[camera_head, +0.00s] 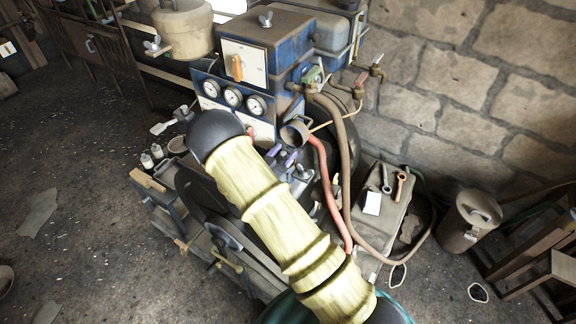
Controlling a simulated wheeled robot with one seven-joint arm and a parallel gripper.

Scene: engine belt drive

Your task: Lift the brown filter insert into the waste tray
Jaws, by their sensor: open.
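My arm in its pale yellow sleeve crosses the middle of the view from the lower right and ends at a dark round joint in front of the engine. My gripper does not show; the arm may hide it. I cannot pick out the brown filter insert with certainty. A brownish open-mouthed cylinder (295,132) sits on the engine's front, right of the gauges, and its inside is dark. I cannot tell which thing is the waste tray. The arm hides much of the engine's lower front.
The blue engine block (284,45) carries several round gauges. Red and brown hoses (330,190) hang on its right. A grey box (392,222) with wrenches on top and a lidded can (468,222) stand near the stone wall. The floor at left is mostly clear.

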